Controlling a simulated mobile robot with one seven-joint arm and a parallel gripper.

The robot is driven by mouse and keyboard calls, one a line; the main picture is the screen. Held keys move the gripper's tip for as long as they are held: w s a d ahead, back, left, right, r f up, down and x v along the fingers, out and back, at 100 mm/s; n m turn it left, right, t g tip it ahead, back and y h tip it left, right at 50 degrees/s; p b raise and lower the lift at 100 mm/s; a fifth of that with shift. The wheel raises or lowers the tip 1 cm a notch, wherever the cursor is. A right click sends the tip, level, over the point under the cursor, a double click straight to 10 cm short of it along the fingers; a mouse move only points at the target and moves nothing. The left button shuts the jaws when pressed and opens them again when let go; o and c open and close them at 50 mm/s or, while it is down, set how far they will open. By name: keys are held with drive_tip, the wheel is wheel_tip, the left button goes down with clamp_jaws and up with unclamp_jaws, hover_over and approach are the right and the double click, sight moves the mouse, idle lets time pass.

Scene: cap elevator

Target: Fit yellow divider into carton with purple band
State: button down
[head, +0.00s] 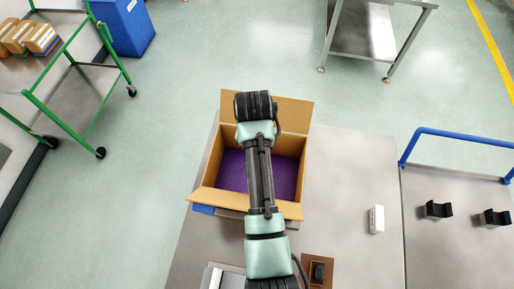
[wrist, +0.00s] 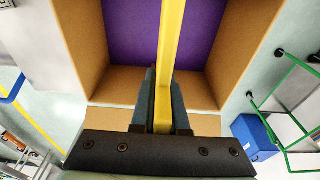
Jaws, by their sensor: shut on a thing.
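The open carton (head: 300,175) stands on the grey table with its flaps spread, and purple shows inside it. The carton also fills the middle of the wrist view (wrist: 238,55), with purple between its brown walls. My gripper (wrist: 164,102) is shut on the yellow divider (wrist: 172,35), which shows as a long narrow strip running up the picture across the purple area. The wrist view does not show clearly how deep the divider sits or whether it touches the carton. In the head view my arm hides the divider and the fingers.
A small white block (head: 376,219) lies on the table (head: 345,180) right of the carton. Two black holders (head: 438,209) stand farther right by a blue rail (head: 460,137). A brown box (head: 318,272) is near the front. A green cart (head: 85,85) and blue bin (head: 127,28) stand at left.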

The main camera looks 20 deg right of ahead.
drive_tip(key=shift+f+b, duration=3.95)
drive_tip(key=shift+f, duration=2.25)
drive_tip(key=c, duration=0.8)
unclamp_jaws()
drive_tip(key=shift+c, duration=0.2)
drive_tip(key=shift+r, duration=0.15)
wheel_tip(320, 180, up, 13)
drive_tip(key=s+a+b, duration=0.1)
drive_tip(key=shift+s+f, duration=0.2)
drive_tip(key=shift+s, duration=0.15)
